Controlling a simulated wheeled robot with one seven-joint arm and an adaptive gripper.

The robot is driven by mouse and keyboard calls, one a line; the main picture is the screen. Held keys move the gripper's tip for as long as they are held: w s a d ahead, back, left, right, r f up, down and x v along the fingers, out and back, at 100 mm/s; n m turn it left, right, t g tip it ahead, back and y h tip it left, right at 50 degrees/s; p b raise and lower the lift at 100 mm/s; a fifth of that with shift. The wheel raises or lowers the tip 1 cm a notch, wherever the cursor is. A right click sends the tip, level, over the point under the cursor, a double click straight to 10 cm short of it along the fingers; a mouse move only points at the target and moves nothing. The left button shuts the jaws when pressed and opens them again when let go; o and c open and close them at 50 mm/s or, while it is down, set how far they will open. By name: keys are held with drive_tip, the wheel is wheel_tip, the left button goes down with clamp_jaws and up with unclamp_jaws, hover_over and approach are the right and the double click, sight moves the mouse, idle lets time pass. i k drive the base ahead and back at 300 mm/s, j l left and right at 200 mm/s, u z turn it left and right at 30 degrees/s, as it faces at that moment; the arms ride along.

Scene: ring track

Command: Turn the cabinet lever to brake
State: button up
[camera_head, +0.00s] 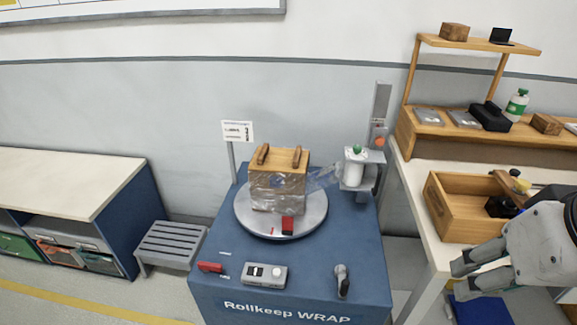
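The blue cabinet (232,303) with "Rollkeep WRAP" on its front stands in the middle of the head view. A small lever (342,281) with a dark base and a pale rounded end stands near the right of its top front edge. The lever's position marks are too small to read. My gripper (460,279) is at the lower right, well to the right of the lever and touching nothing I can see. Its two grey fingers look apart, with nothing visible between them.
On the cabinet, a turntable (312,222) bears a wooden box (278,182) partly covered in clear film. A control box (260,275) and a red piece (211,267) lie left of the lever. A wooden tray (438,207) sits on the right bench. A grey step (170,238) stands left.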

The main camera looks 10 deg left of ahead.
sight(207, 267)
drive_tip(key=u, duration=1.05)
drive_tip(key=k+j, duration=0.3)
drive_tip(key=i+j+u, duration=0.1)
drive_tip(key=i+j, duration=0.75)
